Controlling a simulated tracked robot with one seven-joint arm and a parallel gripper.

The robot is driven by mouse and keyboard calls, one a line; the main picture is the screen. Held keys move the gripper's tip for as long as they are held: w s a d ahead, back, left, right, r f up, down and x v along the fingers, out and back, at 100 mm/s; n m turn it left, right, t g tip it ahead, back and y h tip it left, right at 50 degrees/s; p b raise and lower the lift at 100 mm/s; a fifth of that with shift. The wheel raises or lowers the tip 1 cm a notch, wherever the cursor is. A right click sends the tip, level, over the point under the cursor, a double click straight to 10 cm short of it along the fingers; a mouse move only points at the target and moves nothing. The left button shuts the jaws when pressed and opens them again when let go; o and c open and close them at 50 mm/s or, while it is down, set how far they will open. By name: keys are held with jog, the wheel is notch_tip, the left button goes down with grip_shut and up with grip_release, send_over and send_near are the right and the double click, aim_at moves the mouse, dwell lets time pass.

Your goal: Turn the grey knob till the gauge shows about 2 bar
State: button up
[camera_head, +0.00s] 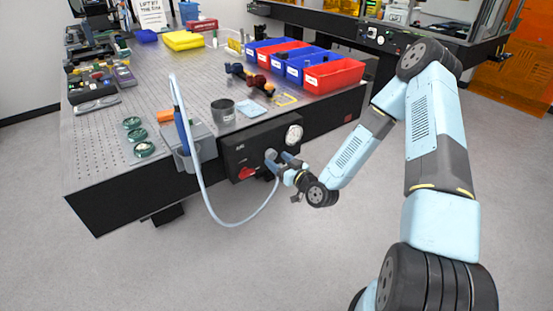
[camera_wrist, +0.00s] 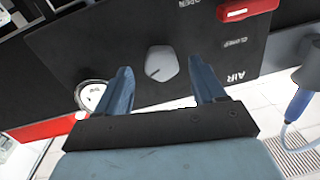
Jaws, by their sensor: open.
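The grey knob (camera_wrist: 161,63) sits on the front of a black panel (camera_wrist: 95,45), and it also shows in the head view (camera_head: 270,154). In the wrist view it lies between and just beyond the two fingers of my gripper (camera_wrist: 158,80). The fingers are apart, one on each side of the knob, with visible gaps. The round white gauge (camera_wrist: 92,95) is on the same panel, left of the fingers in the wrist view; in the head view the gauge (camera_head: 294,134) is at the panel's upper right. Its reading is too small to tell.
A red lever (camera_head: 247,173) is on the same panel, near "OPEN" and "CLOSED" labels. A pale hose (camera_head: 205,205) loops down from a grey holder (camera_head: 195,150) towards the panel. A metal cup (camera_head: 223,112) and red and blue bins (camera_head: 334,74) stand on the table above.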

jog(key=shift+x, duration=1.2)
jog(key=c, duration=1)
jog(key=shift+d+f+m, duration=0.1)
jog(key=shift+m, duration=1.6)
jog(key=shift+c, duration=0.2)
jog(key=o, duration=1)
jog(key=shift+o, duration=0.2)
jog(key=shift+s, duration=0.15)
